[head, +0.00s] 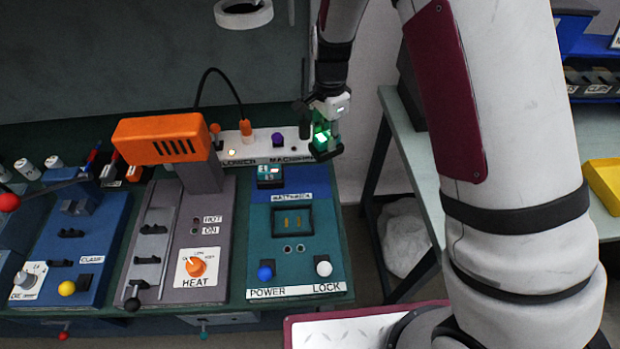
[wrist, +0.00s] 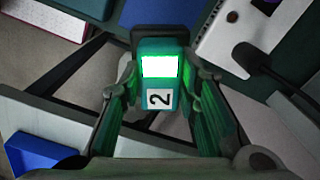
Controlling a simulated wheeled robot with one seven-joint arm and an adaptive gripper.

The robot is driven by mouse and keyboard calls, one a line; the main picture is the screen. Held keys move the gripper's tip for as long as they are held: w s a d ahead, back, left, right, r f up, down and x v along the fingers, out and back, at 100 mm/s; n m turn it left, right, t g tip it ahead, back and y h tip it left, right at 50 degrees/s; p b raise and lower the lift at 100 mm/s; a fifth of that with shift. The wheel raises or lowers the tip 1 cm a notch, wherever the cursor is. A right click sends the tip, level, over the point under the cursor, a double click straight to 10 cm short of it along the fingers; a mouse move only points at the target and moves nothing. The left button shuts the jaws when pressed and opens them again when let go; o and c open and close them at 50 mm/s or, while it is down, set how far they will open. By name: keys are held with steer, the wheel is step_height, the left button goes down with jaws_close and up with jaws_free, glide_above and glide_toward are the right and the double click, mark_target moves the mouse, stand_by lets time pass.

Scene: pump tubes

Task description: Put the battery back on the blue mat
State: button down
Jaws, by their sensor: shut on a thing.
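My gripper (head: 326,146) is shut on a battery (head: 321,136) with a lit green window. The blue mat (head: 312,181) lies at the back of the teal battery station. My gripper is up and behind the mat's right side, and the battery is apart from the mat. Another dark battery (head: 270,175) with a small lit display stands on the mat's left part. The mat's right part is bare.
The teal station (head: 328,240) has an empty-looking dark slot (head: 292,222), a blue knob (head: 266,272) and a white knob (head: 323,266). A white power strip (head: 275,150) runs behind the mat. An orange-headed heat press (head: 162,138) stands left. A gap separates the bench from the right table.

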steer(key=a+f+m, duration=0.1)
steer(key=f, duration=0.2)
steer(key=a+f+m, duration=0.1)
steer(key=f+m, duration=0.1)
steer(key=f, duration=0.1)
steer(key=a+f+m+p, duration=0.1)
steer(key=a+f+m, duration=0.1)
steer(key=f, duration=0.2)
steer(key=shift+s, duration=0.25)
steer(key=shift+f, duration=0.15)
steer(key=c, duration=1.2)
jaws_free()
